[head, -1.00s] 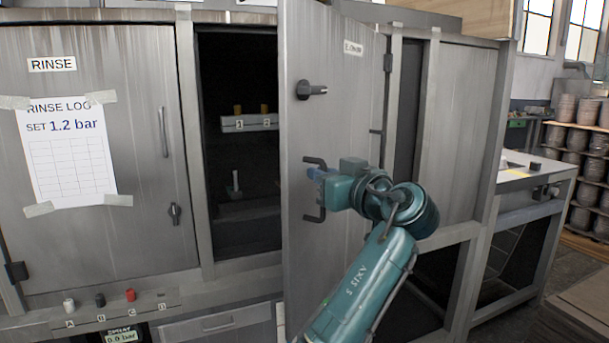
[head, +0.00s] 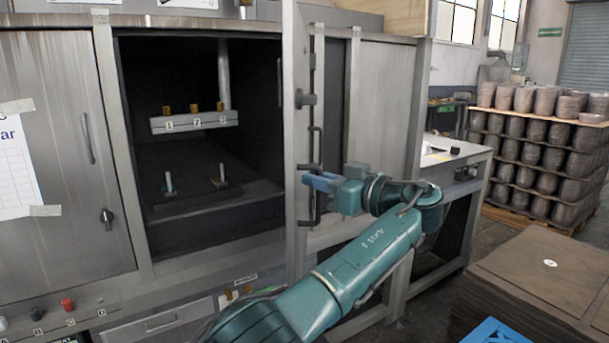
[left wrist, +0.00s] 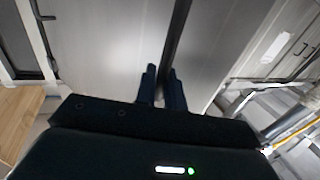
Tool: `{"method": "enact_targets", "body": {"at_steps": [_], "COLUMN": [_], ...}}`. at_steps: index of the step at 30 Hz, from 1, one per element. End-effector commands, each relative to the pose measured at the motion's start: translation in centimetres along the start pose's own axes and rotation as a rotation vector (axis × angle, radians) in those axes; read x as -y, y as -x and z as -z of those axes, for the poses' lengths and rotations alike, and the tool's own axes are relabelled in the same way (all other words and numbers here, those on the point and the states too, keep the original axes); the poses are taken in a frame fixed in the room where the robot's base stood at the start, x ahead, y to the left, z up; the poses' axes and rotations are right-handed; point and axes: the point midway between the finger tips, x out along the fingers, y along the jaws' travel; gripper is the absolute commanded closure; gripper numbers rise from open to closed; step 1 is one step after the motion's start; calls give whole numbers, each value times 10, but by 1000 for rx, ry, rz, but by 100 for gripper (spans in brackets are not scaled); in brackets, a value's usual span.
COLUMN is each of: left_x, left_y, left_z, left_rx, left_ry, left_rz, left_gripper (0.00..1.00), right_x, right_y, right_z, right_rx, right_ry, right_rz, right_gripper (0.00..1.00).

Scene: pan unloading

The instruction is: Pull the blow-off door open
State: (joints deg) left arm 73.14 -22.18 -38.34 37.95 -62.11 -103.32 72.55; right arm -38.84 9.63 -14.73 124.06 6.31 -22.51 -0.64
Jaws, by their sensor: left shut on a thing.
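The blow-off door (head: 291,130) stands swung well out and shows nearly edge-on in the head view. Its dark bar handle (head: 315,212) is on the outer face, on the door's right in the picture. My left gripper (head: 312,181) is shut on this handle. In the left wrist view, the two dark fingers (left wrist: 162,88) lie on either side of the handle bar (left wrist: 181,30), against the grey door face (left wrist: 115,55). A dark latch knob (head: 307,100) sits above the handle. My right gripper is out of view.
The open bay (head: 200,70) holds a grey rail (head: 195,124) with numbered brass fittings and small upright pegs. The rinse door (head: 60,150) is shut at left. A brown stack (head: 540,270) and a pallet of pots (head: 545,150) stand at right.

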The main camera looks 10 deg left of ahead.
Motion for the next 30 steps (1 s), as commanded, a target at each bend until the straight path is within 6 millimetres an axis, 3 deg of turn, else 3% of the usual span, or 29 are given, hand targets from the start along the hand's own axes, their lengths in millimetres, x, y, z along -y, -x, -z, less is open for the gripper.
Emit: {"method": "enact_targets", "body": {"at_steps": [18,19,25,30], "left_x": [-6,-6,-6,-6], "left_y": [6,6,6,6], "left_z": [0,0,0,0], "left_rx": [2,2,1,1], "left_ry": [0,0,0,0], "left_rz": [-5,-5,-5,-4], "left_gripper": [100,89,72,71], "right_x": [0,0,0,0], "right_y": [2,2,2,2], "right_z": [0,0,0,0], "right_rx": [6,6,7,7], "right_ry": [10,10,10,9], "right_rz": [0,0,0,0], "right_gripper": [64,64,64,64]}}
